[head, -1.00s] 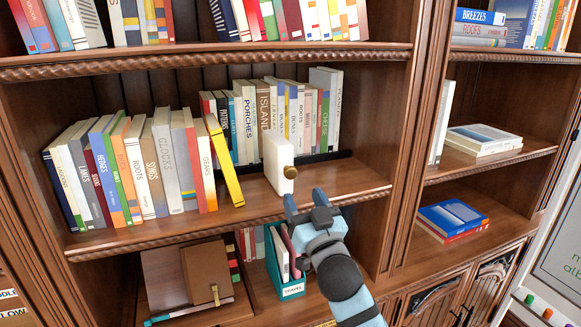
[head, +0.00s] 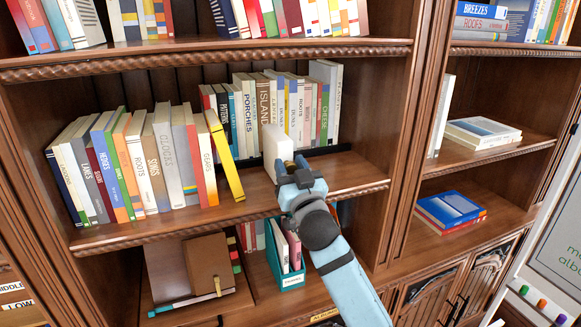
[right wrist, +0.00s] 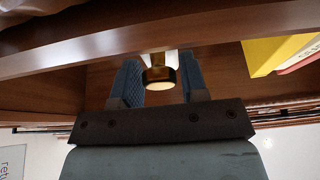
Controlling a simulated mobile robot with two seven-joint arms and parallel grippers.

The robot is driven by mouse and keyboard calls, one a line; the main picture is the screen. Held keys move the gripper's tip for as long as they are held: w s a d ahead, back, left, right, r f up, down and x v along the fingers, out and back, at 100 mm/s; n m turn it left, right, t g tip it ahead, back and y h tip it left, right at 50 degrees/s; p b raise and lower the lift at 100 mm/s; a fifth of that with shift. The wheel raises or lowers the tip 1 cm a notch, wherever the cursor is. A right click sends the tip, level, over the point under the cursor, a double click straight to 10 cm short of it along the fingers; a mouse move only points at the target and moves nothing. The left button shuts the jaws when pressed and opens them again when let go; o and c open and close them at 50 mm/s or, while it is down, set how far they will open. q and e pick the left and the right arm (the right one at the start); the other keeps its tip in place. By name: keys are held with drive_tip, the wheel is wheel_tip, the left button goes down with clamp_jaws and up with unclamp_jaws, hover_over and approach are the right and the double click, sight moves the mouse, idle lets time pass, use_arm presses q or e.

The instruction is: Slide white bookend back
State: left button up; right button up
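The white bookend (head: 275,148) stands upright on the middle shelf, in front of a row of books. The yellow book (head: 225,157) leans a short way to its left. The bookend's brass knob (right wrist: 158,78) shows in the right wrist view. My right gripper (head: 295,170) is at the front of the bookend and hides the knob in the head view. In the right wrist view its two blue fingers (right wrist: 158,64) are apart, one on each side of the knob, with gaps visible. My left gripper is not in view.
The middle shelf (head: 345,172) is bare to the right of the bookend. Books fill its left side and back. The shelf above and the upright on the right bound the space. A teal file box (head: 291,281) sits on the shelf below.

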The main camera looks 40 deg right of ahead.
clamp_jaws()
drive_tip(key=s+d, duration=0.1)
drive_tip(key=d, duration=0.5)
drive_tip(key=s+d+p, duration=0.1)
drive_tip(key=d, duration=0.4)
drive_tip(key=s+d+p, duration=0.1)
drive_tip(key=s+d, duration=0.1)
drive_tip(key=d, duration=0.4)
drive_tip(key=shift+s+d, duration=0.1)
drive_tip(key=shift+d, duration=0.2)
drive_tip(key=shift+s+d, duration=0.2)
drive_tip(key=shift+d, duration=0.55)
drive_tip(key=o, duration=0.8)
unclamp_jaws()
drive_tip(key=shift+c, duration=0.2)
drive_tip(key=b+v, duration=0.3)
drive_tip(key=v, duration=1)
drive_tip(key=shift+s+a, duration=0.15)
drive_tip(key=shift+s, duration=0.2)
drive_tip(key=shift+f, duration=0.15)
